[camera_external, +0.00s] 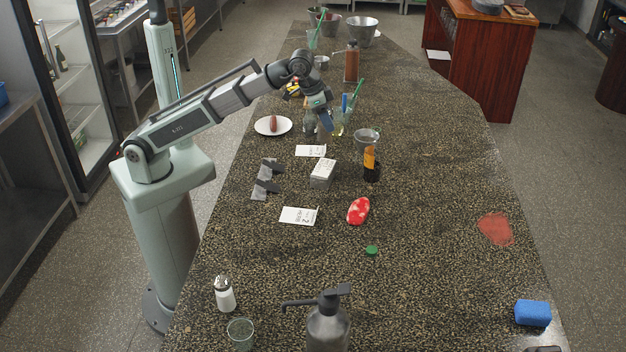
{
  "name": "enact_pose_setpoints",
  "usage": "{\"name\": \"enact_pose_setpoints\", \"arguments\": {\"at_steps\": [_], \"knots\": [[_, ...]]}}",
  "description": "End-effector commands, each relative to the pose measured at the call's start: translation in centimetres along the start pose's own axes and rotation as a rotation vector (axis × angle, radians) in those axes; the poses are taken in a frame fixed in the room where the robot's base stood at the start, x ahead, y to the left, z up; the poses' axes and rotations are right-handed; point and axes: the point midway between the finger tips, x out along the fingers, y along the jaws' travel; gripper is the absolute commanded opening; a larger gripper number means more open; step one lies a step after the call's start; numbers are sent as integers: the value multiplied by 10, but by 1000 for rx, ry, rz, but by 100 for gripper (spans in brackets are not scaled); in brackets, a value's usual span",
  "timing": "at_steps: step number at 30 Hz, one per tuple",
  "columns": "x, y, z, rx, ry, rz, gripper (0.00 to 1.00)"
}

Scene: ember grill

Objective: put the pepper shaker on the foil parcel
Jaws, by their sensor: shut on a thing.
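My gripper (320,125) is at the far left part of the counter, pointing down beside the glass of brushes. It is shut on a small greyish thing (324,135), which is mostly hidden by the fingers; I cannot tell for sure that it is the pepper shaker. A small silvery block (321,180), which looks like the foil parcel, lies nearer the camera than my gripper, with a white printed card on top.
Printed cards (299,216), grey pieces (260,190) and a red-white item (358,211) lie nearer. The right middle is mostly clear.

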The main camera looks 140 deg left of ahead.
Motion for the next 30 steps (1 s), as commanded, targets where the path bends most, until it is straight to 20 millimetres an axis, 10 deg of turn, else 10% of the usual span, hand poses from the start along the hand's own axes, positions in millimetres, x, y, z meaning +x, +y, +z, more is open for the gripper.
{"name": "enact_pose_setpoints", "arguments": {"at_steps": [30], "knots": [[84,0,36,-72,-3,-30,11]]}}
